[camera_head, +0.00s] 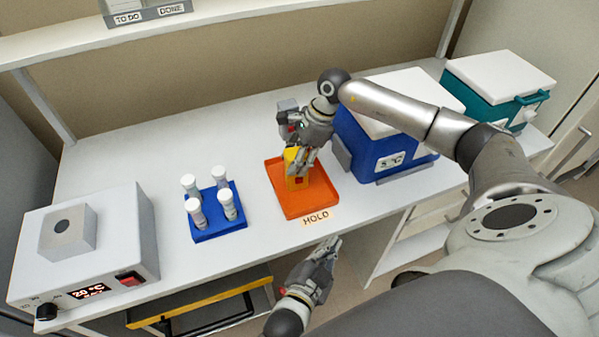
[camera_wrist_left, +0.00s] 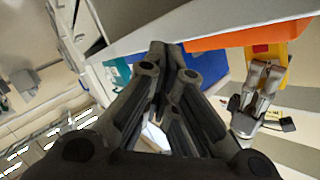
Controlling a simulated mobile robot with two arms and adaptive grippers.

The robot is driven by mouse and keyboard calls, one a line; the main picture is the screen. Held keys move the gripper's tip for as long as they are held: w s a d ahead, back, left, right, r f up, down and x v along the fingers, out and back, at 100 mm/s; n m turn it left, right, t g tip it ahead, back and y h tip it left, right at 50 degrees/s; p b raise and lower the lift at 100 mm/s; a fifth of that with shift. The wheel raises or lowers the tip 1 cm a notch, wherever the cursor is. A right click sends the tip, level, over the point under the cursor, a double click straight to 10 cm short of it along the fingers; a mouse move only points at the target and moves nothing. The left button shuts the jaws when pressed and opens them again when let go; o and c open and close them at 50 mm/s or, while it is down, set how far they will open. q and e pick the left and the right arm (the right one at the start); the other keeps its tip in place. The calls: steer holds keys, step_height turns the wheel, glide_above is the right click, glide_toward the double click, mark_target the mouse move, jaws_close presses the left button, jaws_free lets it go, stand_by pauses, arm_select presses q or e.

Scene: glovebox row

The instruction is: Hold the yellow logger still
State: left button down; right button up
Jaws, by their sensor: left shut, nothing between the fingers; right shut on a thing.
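The yellow logger (camera_head: 293,180) stands in the orange tray (camera_head: 287,204) marked HOLD. My right gripper (camera_head: 299,168) is shut on the logger from above and hides part of it. The logger (camera_wrist_left: 273,50) and the tray (camera_wrist_left: 240,36) also show at the upper right of the left wrist view, with the right gripper's fingers in front. My left gripper (camera_head: 334,243) is shut and empty, in front of the table's edge and apart from the tray. Its closed fingers also fill the middle of the left wrist view (camera_wrist_left: 165,50).
A blue rack (camera_head: 217,228) with several white-capped vials is left of the tray. A grey heater box (camera_head: 140,240) stands far left. A blue cooler (camera_head: 372,150) and a teal cooler (camera_head: 490,108) stand right. Bare table (camera_head: 130,150) lies behind the rack.

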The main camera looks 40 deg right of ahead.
mark_target(299, 180)
arm_select(q)
steer(key=w+r+m, duration=0.4)
steer(key=m, duration=0.1)
steer(key=shift+w+d+r+h, duration=0.15)
steer(key=shift+r+h, duration=0.1)
steer(key=shift+h, duration=0.05)
steer(key=shift+w+a, duration=0.2)
steer(key=shift+w, duration=0.2)
steer(key=shift+d, duration=0.1)
steer(key=shift+w+d, duration=0.45)
steer(key=shift+w, duration=0.95)
steer(key=shift+w+d, duration=0.5)
steer(key=shift+w, duration=0.85)
steer(key=shift+w+d, duration=0.45)
steer(key=shift+w, duration=0.95)
steer(key=shift+w, duration=0.1)
steer(key=shift+w+d, duration=0.15)
steer(key=shift+w, duration=0.15)
